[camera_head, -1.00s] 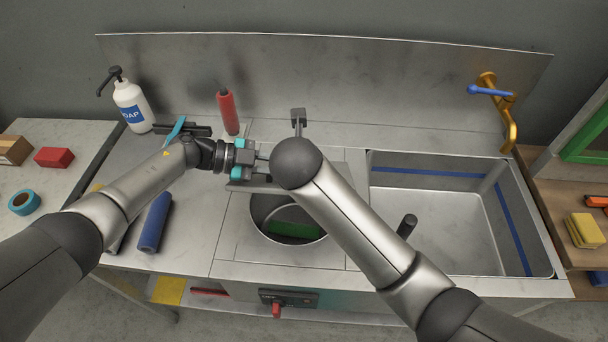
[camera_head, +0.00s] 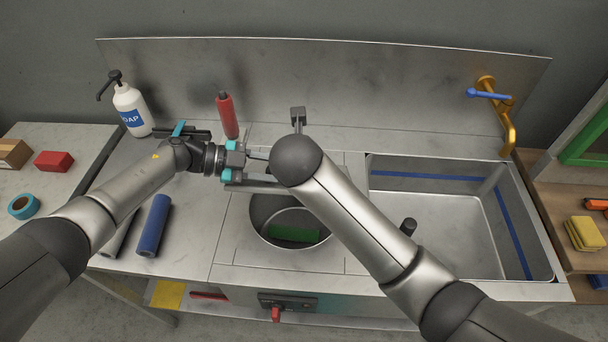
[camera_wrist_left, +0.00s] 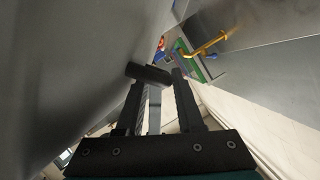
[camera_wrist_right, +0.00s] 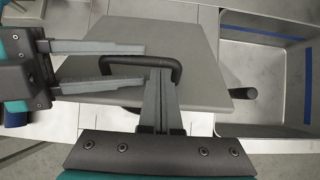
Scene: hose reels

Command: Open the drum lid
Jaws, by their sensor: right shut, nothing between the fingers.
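The drum (camera_head: 262,212) is a round metal well in the counter; its opening shows, with something green (camera_head: 292,234) inside. The lid is a grey square plate with a black bar handle, clear in the right wrist view (camera_wrist_right: 195,40); in the head view it is a thin raised edge (camera_head: 262,187). My left gripper (camera_wrist_right: 145,67) is open, its fingers reaching from the left to the handle (camera_wrist_right: 178,67). My right gripper (camera_wrist_right: 160,72) is shut and empty, its fingertips over the handle in that view; contact is unclear. My right arm hides it in the head view.
The sink (camera_head: 440,235) is right of the drum, with a dark post (camera_head: 408,226) and gold tap (camera_head: 508,125). A grey upright (camera_head: 298,118) stands behind the drum. A soap bottle (camera_head: 131,105), red bottle (camera_head: 227,115) and blue roll (camera_head: 154,225) are at the left.

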